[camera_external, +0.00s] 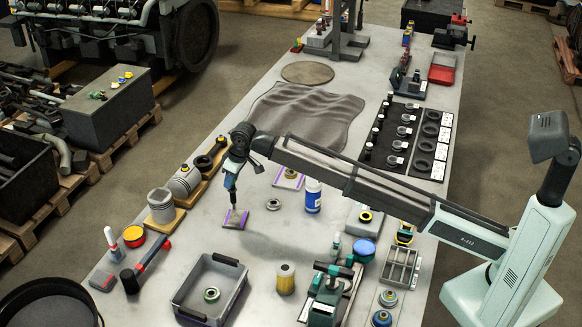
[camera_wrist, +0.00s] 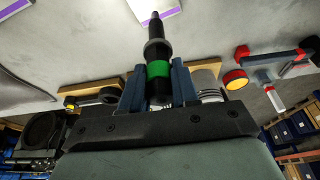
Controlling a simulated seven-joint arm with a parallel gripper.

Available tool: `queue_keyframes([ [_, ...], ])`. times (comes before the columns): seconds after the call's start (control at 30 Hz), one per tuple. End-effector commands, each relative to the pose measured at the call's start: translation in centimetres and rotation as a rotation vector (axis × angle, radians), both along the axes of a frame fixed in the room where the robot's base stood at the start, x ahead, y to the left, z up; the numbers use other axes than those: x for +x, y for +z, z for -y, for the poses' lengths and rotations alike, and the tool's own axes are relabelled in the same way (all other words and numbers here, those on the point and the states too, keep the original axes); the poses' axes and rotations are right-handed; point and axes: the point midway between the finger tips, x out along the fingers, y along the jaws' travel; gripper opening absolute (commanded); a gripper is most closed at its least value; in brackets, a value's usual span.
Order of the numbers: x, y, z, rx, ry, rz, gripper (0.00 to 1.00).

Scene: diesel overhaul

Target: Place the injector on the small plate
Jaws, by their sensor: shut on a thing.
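The injector (camera_wrist: 156,52) is a dark stepped cylinder with a green band and a narrow tip. My gripper (camera_wrist: 158,88) is shut on it, one blue finger on each side. In the external view my gripper (camera_external: 231,180) points down, with the dark injector (camera_external: 233,200) upright below it. Its tip is over a small pale plate with purple edges (camera_external: 236,219); I cannot tell whether they touch. This plate also shows at the top of the wrist view (camera_wrist: 170,9), by the tip. A second purple-edged plate (camera_external: 288,179) holds a small round part.
A metal ring (camera_external: 273,204) and a blue bottle (camera_external: 313,197) stand right of the plate. A grey bin (camera_external: 210,289), a yellow filter (camera_external: 286,279) and a hammer (camera_external: 144,266) are in front.

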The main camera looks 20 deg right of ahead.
Motion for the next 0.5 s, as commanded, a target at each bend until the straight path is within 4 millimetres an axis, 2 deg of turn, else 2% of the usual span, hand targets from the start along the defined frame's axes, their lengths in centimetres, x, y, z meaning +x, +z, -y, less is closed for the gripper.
queue_keyframes([
  [0.17, 0.0, -1.2, 0.0, 0.0, -0.001, 0.0, 0.0],
  [0.4, 0.0, -3.9, 0.1, 0.0, -0.001, 0.0, 0.0],
  [0.5, 0.0, -4.4, 0.0, 0.0, -0.001, 0.0, 0.0],
])
